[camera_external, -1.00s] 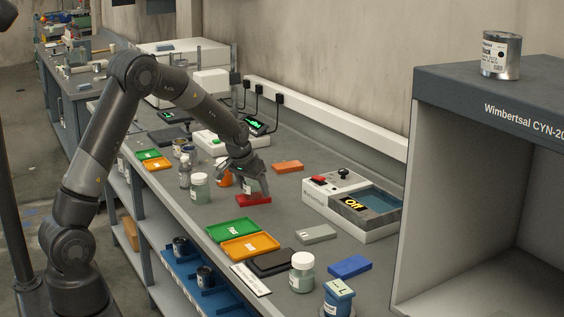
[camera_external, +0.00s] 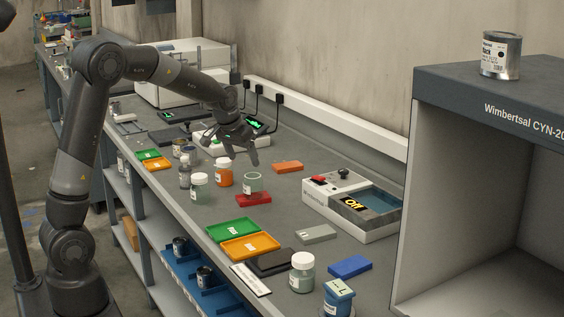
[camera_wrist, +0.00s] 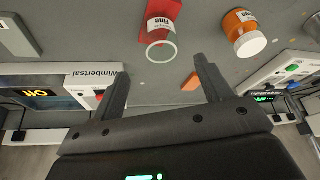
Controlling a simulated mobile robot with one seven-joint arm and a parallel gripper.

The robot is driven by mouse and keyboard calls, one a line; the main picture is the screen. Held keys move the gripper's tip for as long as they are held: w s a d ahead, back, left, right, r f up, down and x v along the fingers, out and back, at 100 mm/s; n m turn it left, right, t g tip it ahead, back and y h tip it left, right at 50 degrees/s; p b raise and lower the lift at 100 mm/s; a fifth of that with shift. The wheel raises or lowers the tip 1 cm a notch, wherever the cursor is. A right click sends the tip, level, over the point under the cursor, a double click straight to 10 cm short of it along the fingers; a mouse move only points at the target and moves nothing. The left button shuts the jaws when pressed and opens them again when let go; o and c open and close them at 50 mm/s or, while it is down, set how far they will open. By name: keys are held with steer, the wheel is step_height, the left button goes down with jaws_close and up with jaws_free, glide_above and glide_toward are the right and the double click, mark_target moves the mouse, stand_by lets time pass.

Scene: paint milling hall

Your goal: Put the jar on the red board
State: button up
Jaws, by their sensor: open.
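The jar (camera_external: 252,183), clear and greenish with a white label, stands upright on the red board (camera_external: 253,199) on the bench. In the wrist view the jar (camera_wrist: 162,30) shows its open rim and a label reading "Fine", with the red board (camera_wrist: 148,12) under it. My gripper (camera_external: 240,160) is open and empty, above and behind the jar, apart from it. In the wrist view its two fingers (camera_wrist: 160,85) point toward the bench with nothing between them.
An orange board (camera_external: 287,167) lies behind. Green (camera_external: 232,230) and orange trays (camera_external: 250,246) lie in front. A white device (camera_external: 352,205) stands to the right.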

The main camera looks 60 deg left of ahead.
steer(key=s+d+r+m+t+h, duration=0.1)
steer(key=s+d+r, duration=0.3)
steer(key=s+d, duration=0.3)
steer(key=s+d+r+m, duration=0.1)
steer(key=s+d+r, duration=0.35)
steer(key=s, duration=0.55)
steer(key=s+d+m, duration=0.1)
steer(key=s+d, duration=0.1)
steer(key=s, duration=0.5)
steer(key=s+d+f+m, duration=0.1)
steer(key=s+d, duration=0.2)
steer(key=s, duration=0.4)
steer(key=shift+s+d+t+h, duration=0.3)
steer(key=shift+s+d+h, duration=0.05)
steer(key=shift+s+h, duration=0.05)
steer(key=shift+f, duration=0.1)
